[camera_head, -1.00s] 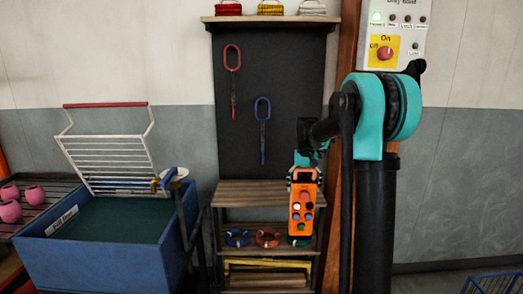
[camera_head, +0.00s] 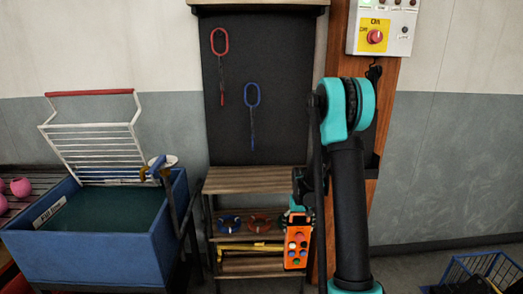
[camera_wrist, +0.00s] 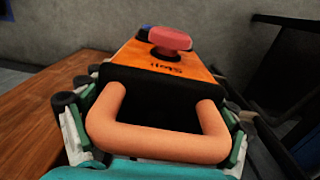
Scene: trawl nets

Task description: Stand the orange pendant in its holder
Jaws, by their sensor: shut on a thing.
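The orange pendant (camera_head: 297,249) hangs upright in front of the lower right of the shelf, its coloured buttons facing the head camera. In the wrist view, the pendant (camera_wrist: 158,62) shows its orange face, a red knob and a thick orange loop handle. My gripper (camera_head: 299,213) is above the pendant, shut on its handle; in the wrist view its fingers (camera_wrist: 156,128) flank the loop. A dark bracket (camera_head: 371,163) on the wooden post, right of the pendant and partly behind my arm, may be the holder; I cannot tell for sure.
The wooden post (camera_head: 388,105) carries a control box (camera_head: 384,28). The shelf (camera_head: 258,180) holds rings and a yellow item. A blue tank (camera_head: 95,250) stands left, a blue crate (camera_head: 485,270) at lower right. Wall space right of the post is clear.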

